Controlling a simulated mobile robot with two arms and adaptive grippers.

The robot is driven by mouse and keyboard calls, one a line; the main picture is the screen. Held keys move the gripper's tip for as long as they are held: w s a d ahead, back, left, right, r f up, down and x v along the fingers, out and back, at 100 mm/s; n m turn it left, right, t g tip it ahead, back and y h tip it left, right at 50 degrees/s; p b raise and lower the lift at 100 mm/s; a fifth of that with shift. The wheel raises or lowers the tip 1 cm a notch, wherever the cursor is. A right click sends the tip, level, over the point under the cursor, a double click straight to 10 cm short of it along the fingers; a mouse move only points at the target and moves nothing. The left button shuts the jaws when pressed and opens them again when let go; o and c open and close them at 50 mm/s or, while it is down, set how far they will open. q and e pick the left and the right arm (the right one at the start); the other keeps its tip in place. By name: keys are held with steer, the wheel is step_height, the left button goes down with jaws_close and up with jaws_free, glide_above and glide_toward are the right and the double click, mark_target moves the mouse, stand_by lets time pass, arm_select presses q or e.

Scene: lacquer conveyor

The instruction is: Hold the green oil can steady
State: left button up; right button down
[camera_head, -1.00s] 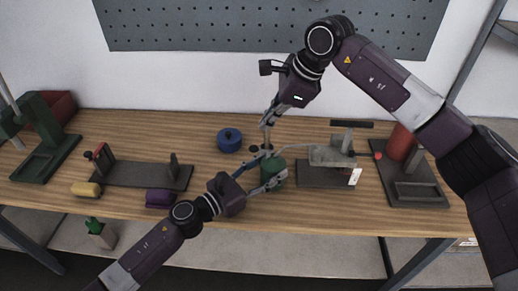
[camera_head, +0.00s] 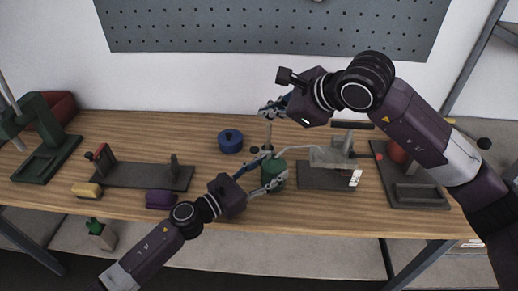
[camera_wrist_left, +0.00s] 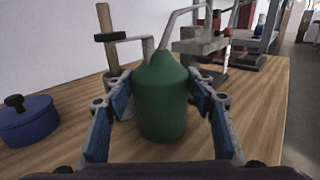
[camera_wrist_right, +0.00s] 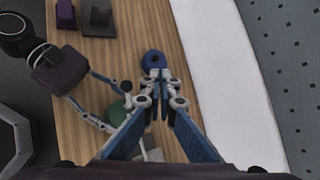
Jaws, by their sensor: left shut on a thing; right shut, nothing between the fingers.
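The green oil can (camera_head: 275,174) stands upright on the wooden bench, also seen in the left wrist view (camera_wrist_left: 163,100). Its thin spout reaches right toward a grey metal block on a dark base (camera_head: 325,175). My left gripper (camera_head: 274,167) is shut around the can's body, one finger on each side. A bracket runs from the can's top to an upright wooden post with a dark collar (camera_wrist_left: 108,37). My right gripper (camera_head: 265,109) is shut and empty, near the post's top in the head view. In the right wrist view its fingertips (camera_wrist_right: 160,77) partly cover the scene below.
A blue lidded pot (camera_head: 230,141) stands left of the can. A purple block (camera_head: 159,199), a yellow block (camera_head: 86,190) and a dark fixture (camera_head: 140,175) lie further left. A dark stand (camera_head: 415,196) with a red cylinder is at the right. The front bench edge is close to the can.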

steer(key=shift+a+f, duration=0.2)
steer(key=shift+f, duration=1.25)
steer(key=shift+a+f, duration=0.2)
steer(key=shift+f, duration=1.3)
steer(key=shift+a+f, duration=0.2)
steer(key=shift+f, duration=1.25)
steer(key=shift+f, duration=0.1)
steer(key=shift+f, duration=0.25)
steer(key=shift+a+f, duration=0.15)
steer(key=shift+f, duration=0.6)
steer(key=shift+r, duration=0.1)
steer(key=shift+d+r, duration=0.2)
steer(key=shift+r, duration=0.85)
steer(key=shift+r, duration=0.1)
steer(key=shift+d+r, duration=0.15)
steer(key=shift+r, duration=1.05)
steer(key=shift+d+r, duration=0.15)
steer(key=shift+r, duration=1.05)
